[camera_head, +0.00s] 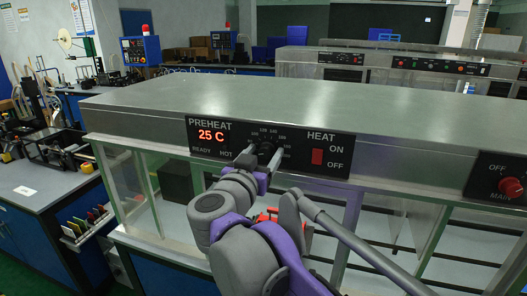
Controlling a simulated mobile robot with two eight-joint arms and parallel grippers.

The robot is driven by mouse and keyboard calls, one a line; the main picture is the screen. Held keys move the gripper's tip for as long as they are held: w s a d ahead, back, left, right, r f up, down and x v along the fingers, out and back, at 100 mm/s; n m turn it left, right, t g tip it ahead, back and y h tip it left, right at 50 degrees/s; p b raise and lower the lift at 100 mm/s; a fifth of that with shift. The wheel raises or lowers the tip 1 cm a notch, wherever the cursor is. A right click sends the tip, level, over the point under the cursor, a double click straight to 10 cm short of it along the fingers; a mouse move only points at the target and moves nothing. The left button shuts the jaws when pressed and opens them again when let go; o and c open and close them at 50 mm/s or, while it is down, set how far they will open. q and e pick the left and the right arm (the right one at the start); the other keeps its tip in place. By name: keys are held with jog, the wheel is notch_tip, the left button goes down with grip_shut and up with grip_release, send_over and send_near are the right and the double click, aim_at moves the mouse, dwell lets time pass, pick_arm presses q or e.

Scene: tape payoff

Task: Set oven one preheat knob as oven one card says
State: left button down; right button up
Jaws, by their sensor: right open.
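The oven one preheat knob (265,149) is a dark round dial with white numbers around it, on the black front panel (205,148). The display left of it reads 25 C in red, above the words READY and HOT. My right gripper (258,158) is open, its fingers at the knob's lower front and partly covering it. I cannot tell whether they touch it or where the knob points. No card marked for oven one can be made out. My left gripper is not in view.
A red HEAT switch (317,156) is right of the knob, and a red MAIN knob (510,187) is on the far-right panel. The oven's metal top (300,100) is clear. A cluttered bench (45,188) with a small white paper (25,191) stands at left.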

jog(key=shift+w, duration=0.1)
grip_shut()
dwell(0.3)
jog(key=shift+m, duration=0.3)
jog(key=m, duration=0.5)
jog(key=shift+d, duration=0.1)
jog(key=m, duration=0.6)
jog(key=shift+m+p, duration=0.3)
jog(key=shift+p, duration=0.05)
jog(key=m, duration=0.6)
jog(key=shift+p, duration=0.4)
pick_arm(q)
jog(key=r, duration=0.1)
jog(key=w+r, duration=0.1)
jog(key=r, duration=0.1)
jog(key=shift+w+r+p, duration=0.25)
jog(key=shift+p, duration=0.15)
pick_arm(e)
jog(key=m, duration=0.5)
jog(key=shift+f+m, duration=0.15)
jog(key=shift+m, duration=0.15)
